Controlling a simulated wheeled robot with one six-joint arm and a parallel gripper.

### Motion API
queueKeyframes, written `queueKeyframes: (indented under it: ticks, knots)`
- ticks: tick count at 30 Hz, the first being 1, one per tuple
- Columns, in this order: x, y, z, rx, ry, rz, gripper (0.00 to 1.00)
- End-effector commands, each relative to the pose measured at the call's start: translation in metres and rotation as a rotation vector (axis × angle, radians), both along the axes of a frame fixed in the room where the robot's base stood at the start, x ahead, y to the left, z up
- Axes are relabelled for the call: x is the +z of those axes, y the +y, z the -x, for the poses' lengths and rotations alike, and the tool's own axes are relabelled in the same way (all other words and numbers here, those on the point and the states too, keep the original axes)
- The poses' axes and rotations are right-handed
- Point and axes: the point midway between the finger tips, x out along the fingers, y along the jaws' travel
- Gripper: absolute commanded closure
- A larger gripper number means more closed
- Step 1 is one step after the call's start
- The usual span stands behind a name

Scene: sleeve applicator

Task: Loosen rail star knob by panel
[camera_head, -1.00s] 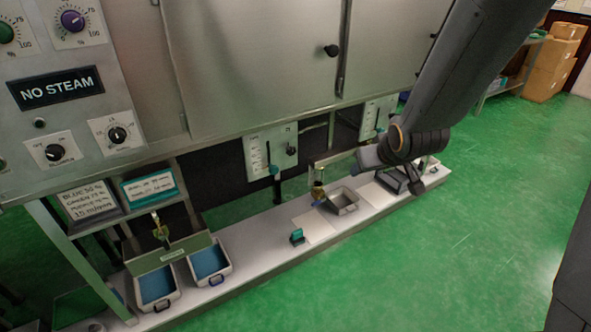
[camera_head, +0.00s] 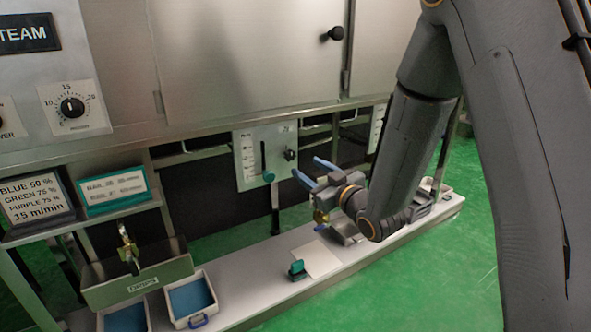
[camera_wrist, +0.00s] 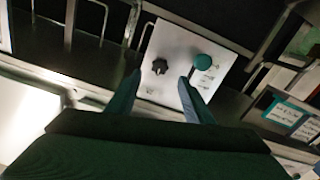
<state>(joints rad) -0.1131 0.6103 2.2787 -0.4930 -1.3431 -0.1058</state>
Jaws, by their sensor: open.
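A pale rail panel (camera_head: 252,158) with a printed scale hangs below the machine's steel doors. A black star knob (camera_head: 290,155) sits on its right part, and a teal round knob (camera_head: 268,175) sits lower, below a dark slot. In the wrist view the black star knob (camera_wrist: 160,66) lies between the two fingertips in the picture, and the teal knob (camera_wrist: 203,62) is just right of the right finger. My gripper (camera_head: 311,169) is open and empty, its blue fingers pointing at the panel. I see no contact with the star knob.
A second panel (camera_head: 378,125) stands further right, partly behind my arm. Frame bars flank the panel.

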Motion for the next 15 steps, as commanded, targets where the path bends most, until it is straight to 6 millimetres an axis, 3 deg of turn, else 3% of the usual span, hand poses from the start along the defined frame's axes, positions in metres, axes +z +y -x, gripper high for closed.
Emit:
queueKeyframes:
  ticks: [15]
  knots:
    - [0.000, 0.038, -0.055, 0.003, -0.005, -0.002, 0.53]
